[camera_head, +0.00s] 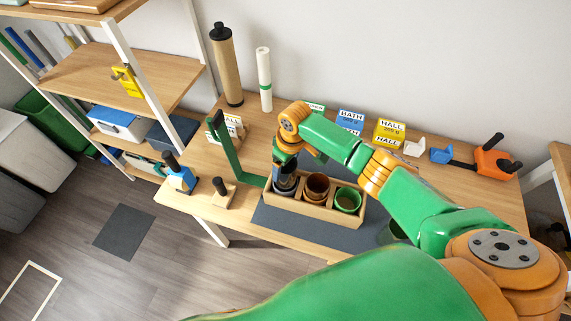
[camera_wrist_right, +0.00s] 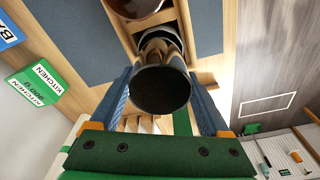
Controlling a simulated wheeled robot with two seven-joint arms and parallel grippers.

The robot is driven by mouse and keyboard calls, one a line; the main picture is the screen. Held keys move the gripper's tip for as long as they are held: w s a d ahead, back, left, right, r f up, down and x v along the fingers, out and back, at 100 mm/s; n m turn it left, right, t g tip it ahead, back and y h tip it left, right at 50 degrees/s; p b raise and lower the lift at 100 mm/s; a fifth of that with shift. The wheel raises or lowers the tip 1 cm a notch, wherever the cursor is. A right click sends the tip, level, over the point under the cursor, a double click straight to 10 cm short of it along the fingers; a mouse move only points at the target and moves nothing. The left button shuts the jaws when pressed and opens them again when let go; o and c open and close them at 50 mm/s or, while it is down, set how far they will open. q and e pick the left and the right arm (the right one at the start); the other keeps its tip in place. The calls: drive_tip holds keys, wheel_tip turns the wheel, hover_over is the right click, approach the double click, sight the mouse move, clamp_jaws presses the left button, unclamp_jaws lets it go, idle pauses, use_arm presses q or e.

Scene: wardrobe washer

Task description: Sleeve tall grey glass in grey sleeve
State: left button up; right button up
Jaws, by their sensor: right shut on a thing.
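My right gripper (camera_head: 285,172) is over the left compartment of a wooden tray (camera_head: 312,206). In the right wrist view its two blue fingers (camera_wrist_right: 163,100) are shut on the tall grey glass (camera_wrist_right: 161,90), which shows its dark round end. The grey sleeve (camera_head: 284,189) stands in the left compartment, under the gripper. The glass's far end lines up with the sleeve's rim in the right wrist view (camera_wrist_right: 162,36); I cannot tell how deep it sits inside. My left gripper is not in view.
A brown cup (camera_head: 316,187) and a green cup (camera_head: 347,200) fill the tray's other compartments. A green upright bracket (camera_head: 228,150) stands close on the left. Label boxes, including a yellow one (camera_head: 389,133), stand behind. A dark mat (camera_head: 300,228) lies under the tray.

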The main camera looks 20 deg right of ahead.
drive_tip(key=shift+f+b, duration=2.15)
drive_tip(key=shift+f, duration=0.75)
drive_tip(key=o, duration=1.4)
drive_tip(key=shift+r, duration=0.1)
drive_tip(key=r, duration=0.4)
drive_tip(key=s+r+p, duration=0.1)
drive_tip(key=r, duration=0.2)
drive_tip(key=shift+d, duration=0.2)
drive_tip(key=shift+w, duration=0.1)
